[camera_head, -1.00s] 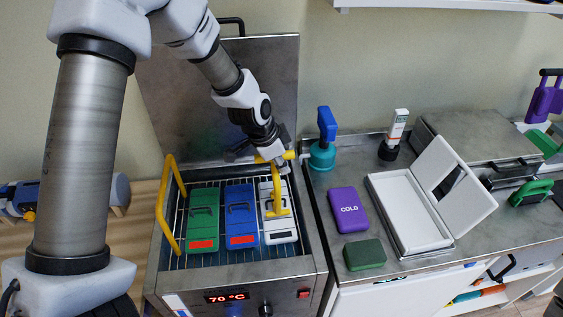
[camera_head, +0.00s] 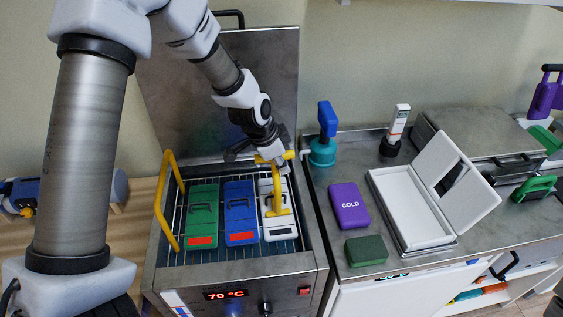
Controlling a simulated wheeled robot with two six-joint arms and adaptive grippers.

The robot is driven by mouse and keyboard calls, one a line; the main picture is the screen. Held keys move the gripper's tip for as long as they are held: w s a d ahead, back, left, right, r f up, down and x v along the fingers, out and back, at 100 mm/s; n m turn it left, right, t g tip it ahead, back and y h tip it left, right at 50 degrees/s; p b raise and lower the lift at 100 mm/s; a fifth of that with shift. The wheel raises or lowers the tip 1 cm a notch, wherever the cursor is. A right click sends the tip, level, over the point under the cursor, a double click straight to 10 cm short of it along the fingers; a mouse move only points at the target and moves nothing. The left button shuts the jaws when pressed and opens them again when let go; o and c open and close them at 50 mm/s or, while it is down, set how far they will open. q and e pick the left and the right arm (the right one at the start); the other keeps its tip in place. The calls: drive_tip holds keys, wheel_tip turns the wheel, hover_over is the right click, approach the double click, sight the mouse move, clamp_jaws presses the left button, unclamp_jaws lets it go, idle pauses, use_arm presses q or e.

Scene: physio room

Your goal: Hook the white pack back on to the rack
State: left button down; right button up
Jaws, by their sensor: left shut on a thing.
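The white pack (camera_head: 284,231) stands in the wire rack (camera_head: 207,255) inside the steel heating tank, at the right of the row. A yellow T-handled hook tool (camera_head: 276,183) reaches down to it, its foot against the pack's upper face. Whether it is caught in the pack's handle cannot be told. My left gripper (camera_head: 268,158) is shut on the tool's yellow crossbar above the pack and partly hides it. My right gripper is not in view.
A green pack (camera_head: 202,217) and a blue pack (camera_head: 240,213) stand left of the white one. A yellow arched handle (camera_head: 161,205) rises at the rack's left. The tank's lid (camera_head: 240,90) stands open behind. A purple cold pack (camera_head: 349,206) and white tray (camera_head: 410,210) lie right.

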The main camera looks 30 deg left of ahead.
use_arm(q)
drive_tip(key=s+d+b, duration=0.5)
drive_tip(key=b, duration=0.4)
drive_tip(key=shift+s, duration=0.35)
idle(1.0)
drive_tip(key=shift+a, duration=0.1)
wheel_tip(320, 180, up, 11)
drive_tip(key=p, duration=0.9)
drive_tip(key=shift+p, duration=0.3)
